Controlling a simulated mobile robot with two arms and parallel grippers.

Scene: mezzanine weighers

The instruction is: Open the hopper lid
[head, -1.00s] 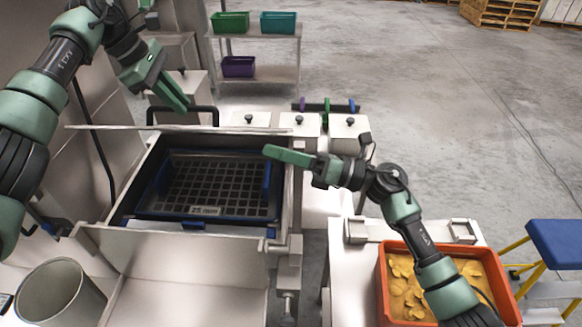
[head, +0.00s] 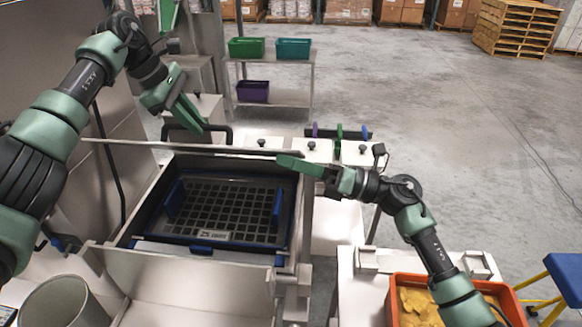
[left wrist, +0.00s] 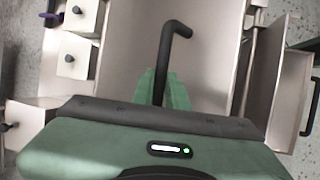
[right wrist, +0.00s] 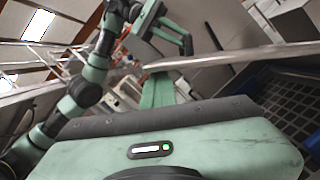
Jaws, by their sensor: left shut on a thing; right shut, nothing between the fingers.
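The hopper lid (head: 130,146) stands raised and nearly edge-on along the back of the hopper (head: 135,225). Its black bar handle (head: 222,128) is on the far side; the left wrist view shows the handle (left wrist: 166,60) against the lid's steel face. My left gripper (head: 203,125) is shut on this handle. My right gripper (head: 281,161) is shut and empty, close to the lid's right end; I cannot tell whether it touches. In the right wrist view its fingers (right wrist: 157,92) are just under the lid's edge. The hopper opening shows a dark grid in a blue frame (head: 278,212).
Steel boxes with black knobs (head: 311,153) stand behind the hopper. An orange crate (head: 393,309) of yellow pieces is at lower right, a grey bucket (head: 58,300) at lower left. A shelf (head: 270,113) with coloured bins is at the back.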

